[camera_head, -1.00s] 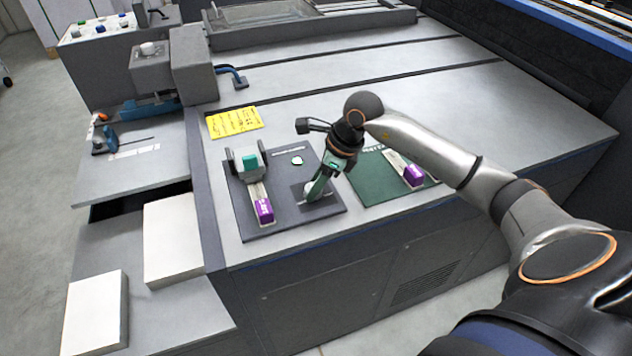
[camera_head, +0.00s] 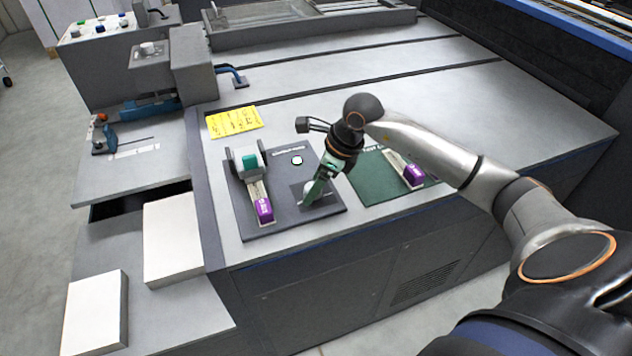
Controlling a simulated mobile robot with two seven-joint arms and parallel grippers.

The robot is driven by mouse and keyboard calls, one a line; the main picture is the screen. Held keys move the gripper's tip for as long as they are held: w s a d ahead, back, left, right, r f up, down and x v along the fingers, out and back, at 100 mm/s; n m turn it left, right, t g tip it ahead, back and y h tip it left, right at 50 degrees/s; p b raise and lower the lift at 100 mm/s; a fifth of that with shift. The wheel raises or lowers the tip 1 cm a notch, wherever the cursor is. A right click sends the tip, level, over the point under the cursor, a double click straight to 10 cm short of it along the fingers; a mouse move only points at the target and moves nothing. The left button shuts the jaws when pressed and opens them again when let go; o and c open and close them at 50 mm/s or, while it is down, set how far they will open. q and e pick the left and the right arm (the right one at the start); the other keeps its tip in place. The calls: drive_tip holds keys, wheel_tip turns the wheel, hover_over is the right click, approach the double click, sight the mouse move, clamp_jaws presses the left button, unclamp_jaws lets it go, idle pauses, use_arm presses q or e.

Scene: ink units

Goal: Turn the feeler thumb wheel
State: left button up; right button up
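My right gripper (camera_head: 315,193) reaches down from the right over the dark grey mat (camera_head: 275,222). Its fingertips are at a small grey rounded piece (camera_head: 305,196) on a darker square of the mat. The gripper partly covers this piece, and I cannot tell whether the fingers touch it or how far apart they are. No part is clearly recognisable as the feeler thumb wheel. A blue unit with an orange knob (camera_head: 103,117) sits on the left ledge. My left gripper is not in view.
On the mat stand a grey and teal holder (camera_head: 246,160), a purple-ended block (camera_head: 264,210) and a white disc (camera_head: 297,160). A green mat (camera_head: 375,192) with another purple-ended block (camera_head: 413,175) lies to the right. A yellow note (camera_head: 235,122) lies behind.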

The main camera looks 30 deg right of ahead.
drive_tip(key=v, duration=1.2)
drive_tip(key=shift+r, duration=0.2)
drive_tip(key=shift+s, duration=0.1)
idle(1.8)
